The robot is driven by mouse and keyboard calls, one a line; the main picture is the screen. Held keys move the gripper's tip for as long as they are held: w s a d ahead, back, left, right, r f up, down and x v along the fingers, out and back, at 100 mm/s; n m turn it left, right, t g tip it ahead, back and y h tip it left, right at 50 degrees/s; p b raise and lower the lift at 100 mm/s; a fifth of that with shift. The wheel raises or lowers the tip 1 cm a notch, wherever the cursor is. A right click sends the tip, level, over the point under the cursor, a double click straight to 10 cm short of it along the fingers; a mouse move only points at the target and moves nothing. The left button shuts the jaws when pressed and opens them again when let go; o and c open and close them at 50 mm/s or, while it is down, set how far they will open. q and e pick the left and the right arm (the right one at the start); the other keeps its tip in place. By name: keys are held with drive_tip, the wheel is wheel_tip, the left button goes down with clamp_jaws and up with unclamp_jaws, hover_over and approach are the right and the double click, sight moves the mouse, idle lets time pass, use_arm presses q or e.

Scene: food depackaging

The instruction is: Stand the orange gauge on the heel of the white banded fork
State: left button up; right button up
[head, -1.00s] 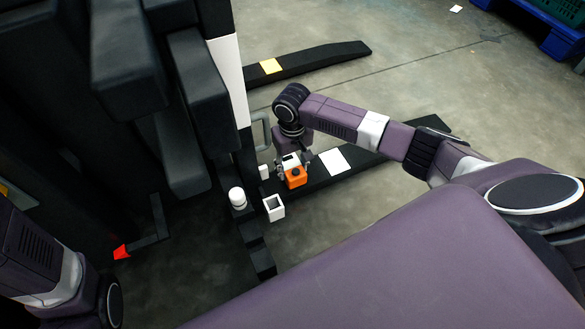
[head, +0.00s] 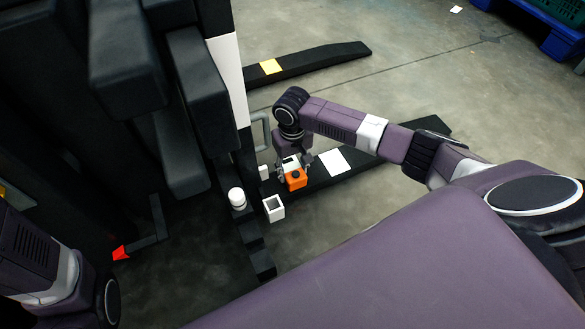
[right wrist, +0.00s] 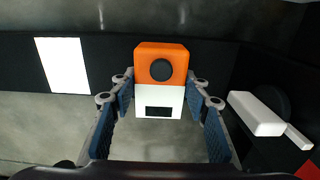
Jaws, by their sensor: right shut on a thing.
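The orange gauge (head: 296,180) has an orange part with a round black dial and a white part with a dark window. My right gripper (head: 292,167) is shut on it; in the right wrist view the gauge (right wrist: 160,70) sits between the blue finger pads. The white banded fork (head: 378,153) is a black bar with a white band (head: 333,161) across it. The gauge is over or beside its heel end, near the black upright; I cannot tell whether it touches the fork. My left gripper is out of view.
A white open-topped box (head: 274,208) and a white cylinder (head: 237,198) stand close to the left of the gauge. A second black fork (head: 320,60) with a yellow band (head: 270,66) lies farther back. The dark truck body (head: 120,80) fills the left. Floor between the forks is clear.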

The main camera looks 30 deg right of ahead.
sight(293, 170)
drive_tip(key=shift+f, duration=0.2)
drive_tip(key=o, duration=1.6)
drive_tip(key=shift+r, duration=0.15)
wheel_tip(293, 170, up, 7)
drive_tip(key=shift+r, duration=0.1)
